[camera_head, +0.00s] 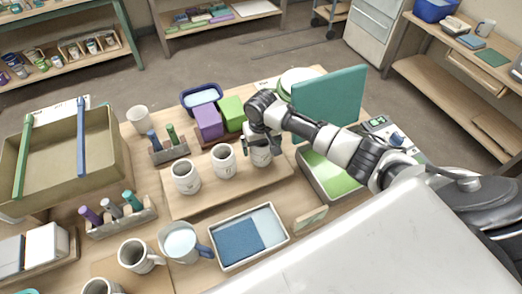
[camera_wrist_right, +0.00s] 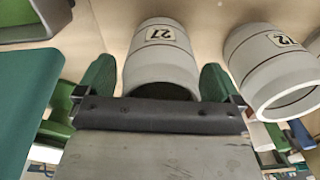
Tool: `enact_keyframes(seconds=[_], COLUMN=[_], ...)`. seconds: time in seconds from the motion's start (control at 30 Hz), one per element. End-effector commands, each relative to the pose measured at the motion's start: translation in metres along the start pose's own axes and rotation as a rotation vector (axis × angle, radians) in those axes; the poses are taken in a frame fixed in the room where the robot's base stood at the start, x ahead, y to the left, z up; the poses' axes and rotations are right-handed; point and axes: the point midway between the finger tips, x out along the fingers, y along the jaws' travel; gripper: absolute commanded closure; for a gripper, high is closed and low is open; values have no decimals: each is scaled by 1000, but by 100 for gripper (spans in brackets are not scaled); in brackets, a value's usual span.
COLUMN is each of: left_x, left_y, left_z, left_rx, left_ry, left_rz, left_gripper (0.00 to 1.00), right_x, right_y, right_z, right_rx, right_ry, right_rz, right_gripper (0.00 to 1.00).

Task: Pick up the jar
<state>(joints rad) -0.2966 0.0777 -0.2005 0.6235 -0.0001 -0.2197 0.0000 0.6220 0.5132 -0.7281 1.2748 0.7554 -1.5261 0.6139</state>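Three white-grey jars stand in a row on a wooden board (camera_head: 210,206) in the head view: a left jar (camera_head: 186,178), a middle jar (camera_head: 223,161) and a right jar (camera_head: 261,156). My right gripper (camera_head: 261,142) is at the right jar, with one finger on each side of it. In the right wrist view this jar (camera_wrist_right: 160,55) bears the label 27 and lies between the green finger pads of the gripper (camera_wrist_right: 157,82), which look open with little room to spare. A neighbouring jar (camera_wrist_right: 272,70) is close on the right. My left gripper is not in view.
Purple (camera_head: 208,122) and green (camera_head: 231,114) blocks stand behind the jars. A teal panel (camera_head: 328,97) and a green-bottomed tray (camera_head: 328,178) are to the right. A blue tray (camera_head: 240,238), pitcher (camera_head: 181,243) and mug (camera_head: 137,256) are in front.

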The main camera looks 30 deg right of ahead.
Motion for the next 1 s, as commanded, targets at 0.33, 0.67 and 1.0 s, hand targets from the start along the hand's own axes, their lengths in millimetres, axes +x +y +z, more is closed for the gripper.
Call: enact_keyframes(seconds=[0.33,0.67,1.0], left_x=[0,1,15], left_y=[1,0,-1], left_z=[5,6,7], left_rx=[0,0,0], left_ry=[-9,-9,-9], left_rz=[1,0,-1], left_gripper=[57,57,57], right_x=[-1,-5,-44], right_y=[0,0,0], right_z=[0,-1,-8], right_rx=[0,0,2], right_ry=[0,2,5], right_rz=[0,-1,-3], right_gripper=[58,58,58])
